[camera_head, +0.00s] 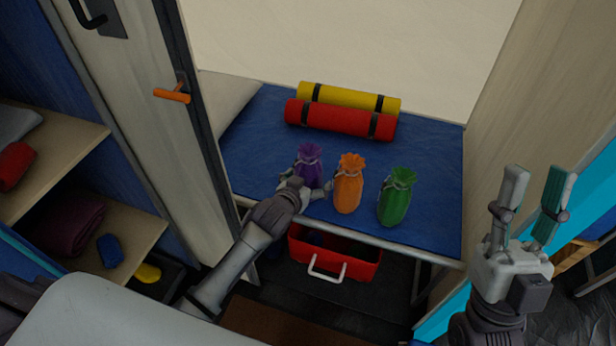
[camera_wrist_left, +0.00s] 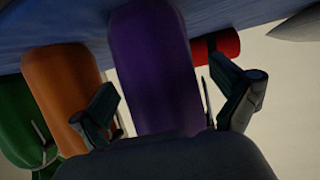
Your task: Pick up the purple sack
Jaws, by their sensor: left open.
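The purple sack (camera_head: 309,165) stands upright on the blue surface, leftmost of three sacks, its lower part partly hidden by my left gripper. My left gripper (camera_head: 307,188) is at the sack's near side, low down. In the left wrist view the purple sack (camera_wrist_left: 152,70) is large, and the open fingers of my left gripper (camera_wrist_left: 165,105) lie on either side of it. I cannot tell whether they touch it. My right gripper (camera_head: 536,205) is open and empty, raised at the right, away from the sacks.
An orange sack (camera_head: 349,185) stands close to the right of the purple one, with a green sack (camera_head: 396,198) beyond it. Red (camera_head: 340,119) and yellow (camera_head: 348,97) rolls lie behind. A red box (camera_head: 360,272) sits below the bed edge. An open door (camera_head: 150,100) stands at left.

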